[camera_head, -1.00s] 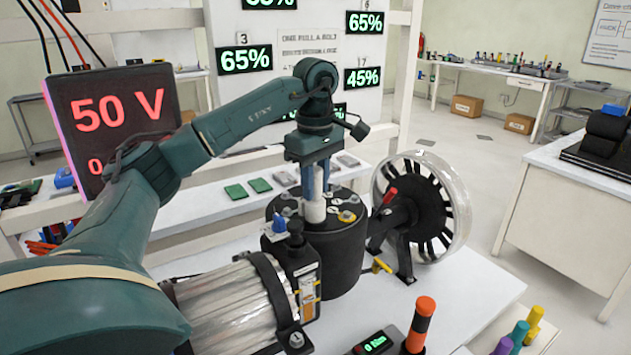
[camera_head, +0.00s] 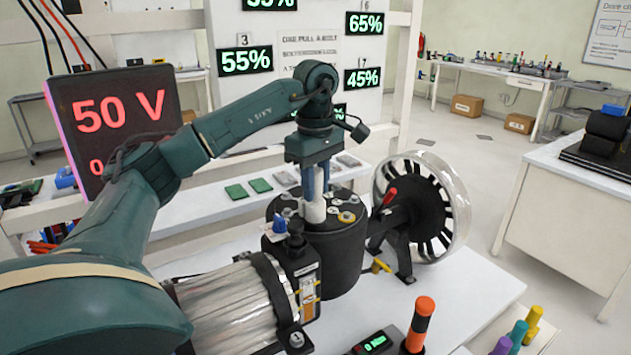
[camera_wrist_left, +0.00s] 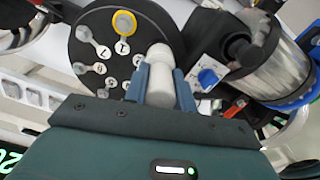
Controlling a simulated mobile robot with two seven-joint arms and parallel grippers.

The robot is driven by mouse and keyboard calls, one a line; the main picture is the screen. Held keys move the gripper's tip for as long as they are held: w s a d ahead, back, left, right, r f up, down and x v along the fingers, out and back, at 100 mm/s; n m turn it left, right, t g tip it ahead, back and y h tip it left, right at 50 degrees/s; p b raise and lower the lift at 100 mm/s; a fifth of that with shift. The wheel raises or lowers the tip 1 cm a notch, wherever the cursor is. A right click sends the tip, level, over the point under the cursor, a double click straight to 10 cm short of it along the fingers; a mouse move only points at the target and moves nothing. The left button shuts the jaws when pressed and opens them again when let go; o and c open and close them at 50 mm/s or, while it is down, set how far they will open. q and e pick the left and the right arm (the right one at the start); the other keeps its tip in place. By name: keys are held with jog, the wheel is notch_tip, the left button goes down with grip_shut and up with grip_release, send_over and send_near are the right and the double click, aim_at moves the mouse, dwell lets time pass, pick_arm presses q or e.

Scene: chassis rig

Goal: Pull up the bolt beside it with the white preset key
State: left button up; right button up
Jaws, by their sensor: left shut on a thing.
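My left gripper (camera_head: 316,188) is shut on the white preset key (camera_head: 315,210), which stands about upright on top of the black drum (camera_head: 335,255). In the left wrist view the white key (camera_wrist_left: 161,75) is between the blue fingers of the left gripper (camera_wrist_left: 162,85); its lower end is hidden. Several round bolt heads with grey tags sit on the drum's top. One has a yellow ring (camera_head: 346,217), which also shows in the left wrist view (camera_wrist_left: 123,22), beside the key. My right gripper is not in view.
A motor with a blue knob (camera_head: 280,224) stands close to the drum's left. A spoked wheel (camera_head: 430,205) stands at its right. A red 50 V display (camera_head: 118,115) is at left.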

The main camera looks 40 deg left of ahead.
aim_at(316, 169)
pick_arm(q)
jog(key=shift+f, duration=0.25)
jog(key=shift+r, duration=0.2)
notch_tip(316, 169, up, 2)
jog(key=shift+r+p, duration=0.1)
jog(key=shift+p, duration=1.15)
jog(key=shift+r+p, duration=0.55)
jog(key=shift+r, duration=1.8)
